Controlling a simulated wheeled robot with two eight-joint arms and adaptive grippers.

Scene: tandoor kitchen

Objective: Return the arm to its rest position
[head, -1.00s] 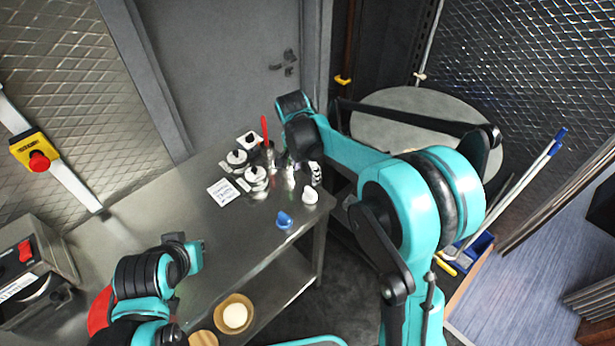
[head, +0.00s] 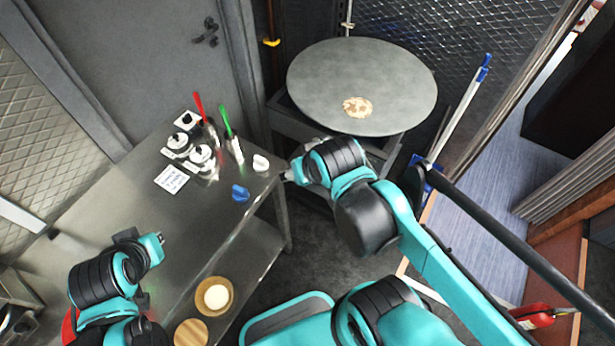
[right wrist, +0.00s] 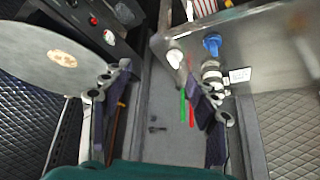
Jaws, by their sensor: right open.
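My right arm comes in from the lower right in the head view, its gripper (head: 288,174) just off the right corner of the steel table (head: 205,225). In the right wrist view my right gripper (right wrist: 160,88) is open, its two dark fingers wide apart with nothing held between them. My left arm is bent at the lower left, its gripper (head: 158,246) over the table's near part; its finger opening is too small to judge.
Red (head: 198,104) and green (head: 226,120) handled tools, white-topped containers (head: 200,155), a card (head: 171,179) and a blue item (head: 240,193) sit on the table. A round grey surface (head: 360,70) bearing a flatbread (head: 357,107) stands behind my right arm. A blue-ended pole (head: 465,110) leans right.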

